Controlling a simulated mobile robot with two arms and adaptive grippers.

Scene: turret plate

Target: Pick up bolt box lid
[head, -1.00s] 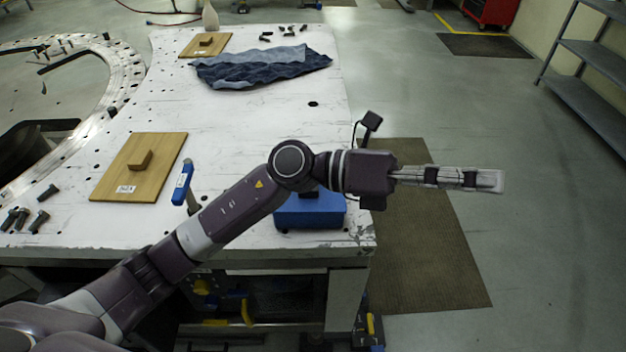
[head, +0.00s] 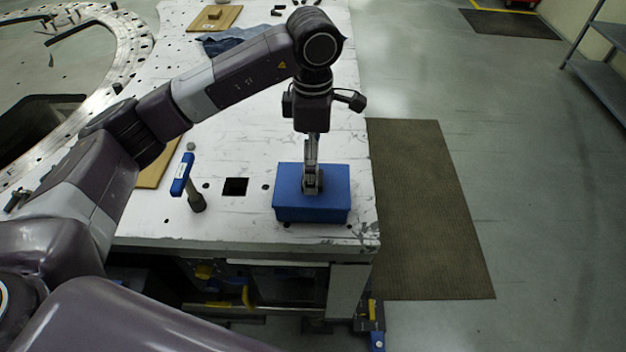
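The blue bolt box (head: 312,214) stands on the near right corner of the white table, with its flat blue lid (head: 338,178) on top. My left gripper (head: 312,188) points straight down at the middle of the lid, where the lid's dark handle is. The fingers hide the handle. I see the gripper edge-on, so I cannot tell whether its fingers are open or closed around the handle. My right gripper is not in view.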

